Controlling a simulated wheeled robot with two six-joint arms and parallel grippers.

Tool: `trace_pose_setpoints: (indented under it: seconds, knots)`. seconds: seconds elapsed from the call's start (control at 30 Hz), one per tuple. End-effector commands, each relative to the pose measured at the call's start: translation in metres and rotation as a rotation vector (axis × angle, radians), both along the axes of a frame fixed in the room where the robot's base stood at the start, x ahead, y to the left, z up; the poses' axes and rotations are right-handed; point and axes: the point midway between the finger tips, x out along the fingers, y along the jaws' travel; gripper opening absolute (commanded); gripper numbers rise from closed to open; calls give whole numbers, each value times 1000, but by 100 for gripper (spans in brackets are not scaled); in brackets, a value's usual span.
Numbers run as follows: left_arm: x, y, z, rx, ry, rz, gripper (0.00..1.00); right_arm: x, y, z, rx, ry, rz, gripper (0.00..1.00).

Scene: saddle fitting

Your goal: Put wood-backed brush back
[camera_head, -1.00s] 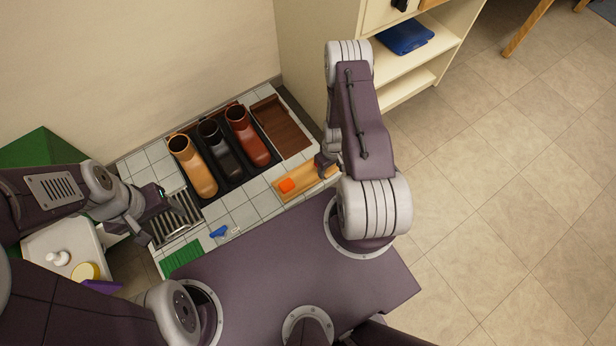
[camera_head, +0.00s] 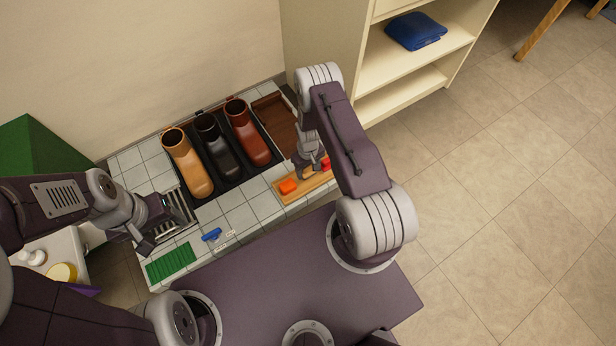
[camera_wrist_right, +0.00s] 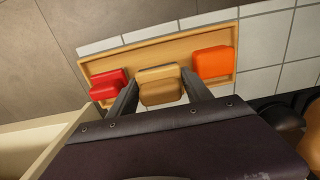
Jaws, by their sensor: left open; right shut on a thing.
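The wood-backed brush (camera_wrist_right: 158,86) is a tan block in the right wrist view. My right gripper (camera_head: 307,170) is shut on it, with a finger on each side. The brush is over or in the middle of the light wooden tray (camera_head: 312,184), between an orange block (camera_head: 288,187) and a red block (camera_head: 326,164). I cannot tell whether it touches the tray floor. In the head view my right gripper hides most of the brush. My left gripper (camera_head: 163,217) is open and empty near the metal rack at the left.
Tan, black and red boots (camera_head: 188,165) stand in a dark tray behind. A dark brown wooden tray (camera_head: 277,122) lies at the back right. A blue tool (camera_head: 212,234) and a green ribbed mat (camera_head: 171,262) lie at the front left. A cream shelf (camera_head: 420,60) stands at the right.

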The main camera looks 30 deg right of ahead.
Motion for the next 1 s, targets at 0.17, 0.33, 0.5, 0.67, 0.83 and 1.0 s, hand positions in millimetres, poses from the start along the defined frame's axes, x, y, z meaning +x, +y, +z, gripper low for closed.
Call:
trace_pose_setpoints:
  seconds: [0.17,0.33,0.5,0.67,0.83,1.0]
  knots:
    - [0,0,-17,0,0,0,65,-1,0,-21,0,1,0,14]
    - [0,0,-34,0,0,0,65,0,0,-43,0,0,0,14]
    - [0,0,-30,0,0,0,65,0,-1,-39,0,0,0,14]
    - [0,0,-33,0,0,0,65,0,0,-42,0,0,0,63]
    - [0,0,-32,0,0,0,65,0,0,-42,0,0,0,79]
    - [0,0,-32,0,0,0,65,0,0,-41,0,0,0,79]
